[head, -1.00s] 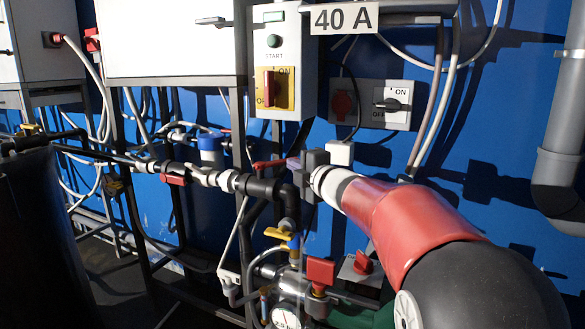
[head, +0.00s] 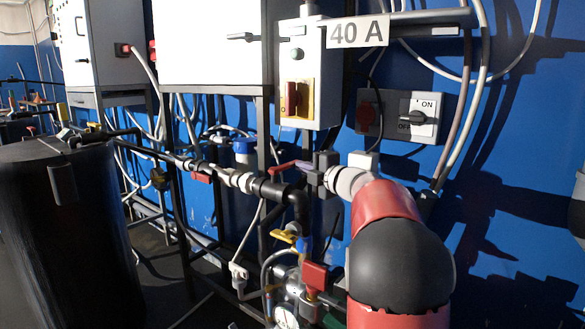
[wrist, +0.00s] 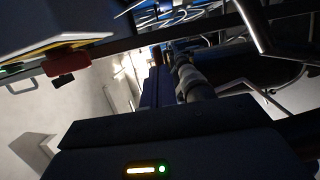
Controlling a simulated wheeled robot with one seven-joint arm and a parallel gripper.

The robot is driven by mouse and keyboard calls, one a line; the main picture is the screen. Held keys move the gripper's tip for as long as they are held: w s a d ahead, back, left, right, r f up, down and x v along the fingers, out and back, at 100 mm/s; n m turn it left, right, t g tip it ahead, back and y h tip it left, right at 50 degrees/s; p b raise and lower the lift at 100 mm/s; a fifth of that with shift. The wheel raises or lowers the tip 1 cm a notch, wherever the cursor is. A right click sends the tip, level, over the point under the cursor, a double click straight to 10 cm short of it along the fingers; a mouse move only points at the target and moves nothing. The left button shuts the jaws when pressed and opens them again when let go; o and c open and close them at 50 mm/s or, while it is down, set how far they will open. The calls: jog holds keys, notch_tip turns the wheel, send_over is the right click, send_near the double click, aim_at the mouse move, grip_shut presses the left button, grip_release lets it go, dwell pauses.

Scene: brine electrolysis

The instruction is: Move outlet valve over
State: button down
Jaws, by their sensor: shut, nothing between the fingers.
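A red lever handle (head: 288,166) sits on the dark pipework below the 40 A control box in the head view. I cannot tell whether this is the outlet valve; a yellow-handled valve (head: 284,236) and a red-handled valve (head: 316,276) stand lower on the same pipework. My gripper (head: 310,172) is shut and empty, just right of the red lever, partly overlapping its right end. I cannot tell whether they touch. In the wrist view my dark gripper body fills the bottom and the fingertips are not clear.
The control box (head: 304,75) with a red and yellow switch hangs above my gripper. A grey ON/OFF switch (head: 418,117) is on the blue wall to the right. White pipe fittings (head: 238,181) run left. A black barrel (head: 75,250) stands at the left.

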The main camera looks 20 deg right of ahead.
jog(key=shift+w, duration=0.25)
dwell(0.4)
jog(key=b+v, duration=0.1)
jog(key=v, duration=0.7)
